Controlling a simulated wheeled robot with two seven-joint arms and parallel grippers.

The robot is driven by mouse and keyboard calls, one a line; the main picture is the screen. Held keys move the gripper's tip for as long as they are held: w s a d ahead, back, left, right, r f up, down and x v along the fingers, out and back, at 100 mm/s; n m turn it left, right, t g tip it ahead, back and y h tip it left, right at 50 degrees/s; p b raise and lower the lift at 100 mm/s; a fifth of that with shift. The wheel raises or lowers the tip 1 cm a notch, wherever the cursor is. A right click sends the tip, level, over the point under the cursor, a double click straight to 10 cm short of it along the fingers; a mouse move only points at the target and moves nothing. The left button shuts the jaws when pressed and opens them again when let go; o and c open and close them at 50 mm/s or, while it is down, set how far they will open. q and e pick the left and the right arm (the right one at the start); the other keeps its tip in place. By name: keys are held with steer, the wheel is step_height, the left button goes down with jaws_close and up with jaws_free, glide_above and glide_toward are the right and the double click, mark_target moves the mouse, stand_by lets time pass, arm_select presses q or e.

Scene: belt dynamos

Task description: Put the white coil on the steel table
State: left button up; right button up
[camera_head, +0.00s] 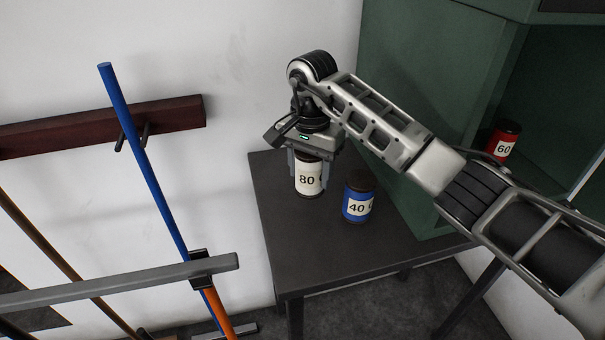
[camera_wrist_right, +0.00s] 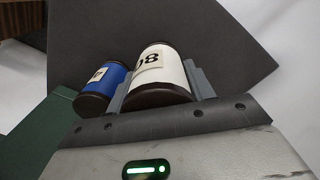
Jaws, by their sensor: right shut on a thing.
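The white coil (camera_head: 308,181), marked 80 and dark at its ends, is upright at the back left of the dark steel table (camera_head: 315,257). My right gripper (camera_head: 308,168) reaches down over it and is shut on it, a finger on each side. In the right wrist view the white coil (camera_wrist_right: 157,72) sits between the fingers of the right gripper (camera_wrist_right: 160,84). I cannot tell whether its base touches the table (camera_wrist_right: 215,35). My left gripper is not in view.
A blue coil (camera_head: 357,207) marked 40 stands on the table just right of the white one. A red coil (camera_head: 503,140) marked 60 is in the green cabinet (camera_head: 415,75) at right. Long poles (camera_head: 150,175) lean on a wall rack at left. The table's front is clear.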

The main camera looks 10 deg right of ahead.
mark_target(309, 184)
steer(key=shift+w+f, duration=0.35)
steer(key=shift+f, duration=0.1)
steer(key=f, duration=0.2)
steer(key=shift+w+a+f, duration=0.1)
steer(key=shift+w+f, duration=0.15)
steer(key=shift+f, duration=0.45)
steer(key=shift+f, duration=0.15)
steer(key=shift+f, duration=0.15)
steer(key=o, duration=1.3)
steer(key=shift+c, duration=0.2)
